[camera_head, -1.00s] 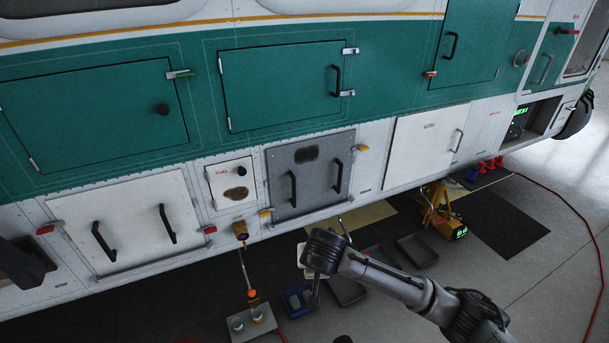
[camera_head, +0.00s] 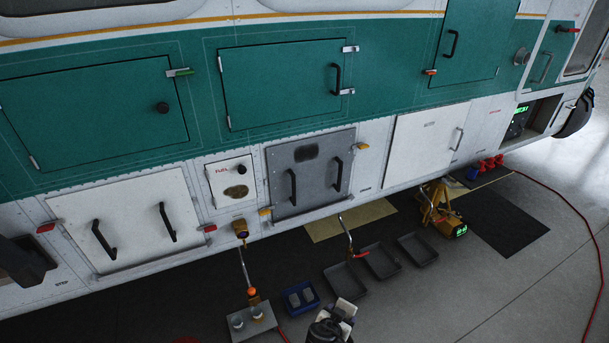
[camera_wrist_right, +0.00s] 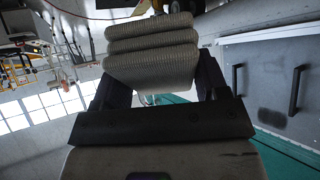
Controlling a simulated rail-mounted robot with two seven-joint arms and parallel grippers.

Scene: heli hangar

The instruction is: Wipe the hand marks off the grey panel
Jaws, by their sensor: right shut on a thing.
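The grey panel (camera_head: 310,178) with two black handles sits low on the helicopter's side in the head view. A dark smudge (camera_head: 306,153) is near its top middle. The panel also shows at the right of the wrist view (camera_wrist_right: 270,82), with a dark patch on it. My right gripper (camera_head: 336,322) is at the bottom of the head view, below and apart from the panel. In the wrist view my right gripper (camera_wrist_right: 155,92) is shut on a folded grey ribbed cloth (camera_wrist_right: 152,45). My left gripper is not in view.
A white fuel door (camera_head: 228,176) with a brownish smudge is left of the panel. A yellow fitting (camera_head: 240,229) hangs below it. Black trays (camera_head: 381,262), a blue bin (camera_head: 300,298) and a yellow jack (camera_head: 438,207) stand on the floor. Floor at the right is mostly clear.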

